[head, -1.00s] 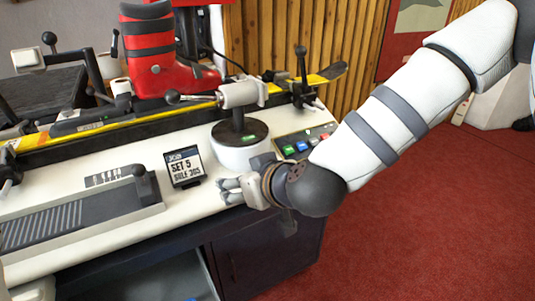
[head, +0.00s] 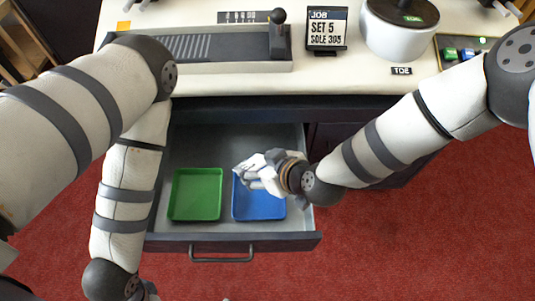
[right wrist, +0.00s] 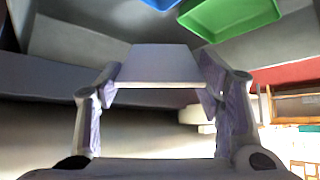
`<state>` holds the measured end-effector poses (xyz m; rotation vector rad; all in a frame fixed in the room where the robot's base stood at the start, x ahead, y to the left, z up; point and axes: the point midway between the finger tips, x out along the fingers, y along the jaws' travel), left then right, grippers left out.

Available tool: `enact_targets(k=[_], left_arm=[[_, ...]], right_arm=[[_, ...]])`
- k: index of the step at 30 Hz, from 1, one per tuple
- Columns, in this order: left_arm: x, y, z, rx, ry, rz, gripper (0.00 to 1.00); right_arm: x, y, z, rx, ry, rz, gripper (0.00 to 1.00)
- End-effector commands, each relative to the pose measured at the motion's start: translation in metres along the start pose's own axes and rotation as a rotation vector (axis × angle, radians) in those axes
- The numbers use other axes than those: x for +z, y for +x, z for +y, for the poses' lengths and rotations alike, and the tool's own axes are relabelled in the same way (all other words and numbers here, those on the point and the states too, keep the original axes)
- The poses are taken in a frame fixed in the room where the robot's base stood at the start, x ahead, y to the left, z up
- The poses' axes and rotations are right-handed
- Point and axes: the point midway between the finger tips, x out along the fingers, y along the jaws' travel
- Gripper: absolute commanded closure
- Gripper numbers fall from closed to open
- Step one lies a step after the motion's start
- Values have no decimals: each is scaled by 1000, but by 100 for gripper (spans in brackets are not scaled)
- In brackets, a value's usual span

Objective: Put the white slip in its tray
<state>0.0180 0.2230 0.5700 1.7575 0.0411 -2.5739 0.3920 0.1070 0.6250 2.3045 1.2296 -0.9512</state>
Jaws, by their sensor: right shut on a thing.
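My right gripper (head: 250,174) is over the open drawer, above the back part of the blue tray (head: 262,213). In the right wrist view its fingers (right wrist: 160,92) are shut on a flat, pale, greyish piece (right wrist: 160,66), which looks like the white slip. In the head view the slip cannot be told apart from the pale fingers. The green tray (head: 196,195) lies left of the blue one, and both look empty where visible. The trays also show at the top of the right wrist view. My left arm hangs left of the drawer; its gripper is mostly cut off at the bottom edge.
The drawer (head: 228,241) is pulled out under the bench top (head: 210,84). A job sign (head: 326,27), a white round pot (head: 398,35) and a grey ruled block (head: 200,48) stand on the bench. Red carpet lies in front and to the right.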

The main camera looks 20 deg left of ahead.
Motion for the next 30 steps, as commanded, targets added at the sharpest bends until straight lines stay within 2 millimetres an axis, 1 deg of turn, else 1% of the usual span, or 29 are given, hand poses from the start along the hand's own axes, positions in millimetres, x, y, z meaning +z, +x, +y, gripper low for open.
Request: enact_targets(k=[1,12,18,22,30], left_arm=[[3,8,0,-1,0,-18,83],[16,53,-1,-6,4,-108,83],[19,71,-2,-7,4,-137,83],[20,78,-2,-7,4,-148,83],[20,77,-2,-7,3,-147,83]], right_arm=[[9,7,-2,-5,6,-5,52],[50,47,-2,-5,8,-6,52],[70,68,-2,-3,5,-4,52],[78,76,0,-1,4,-3,52],[77,76,0,2,2,0,52]])
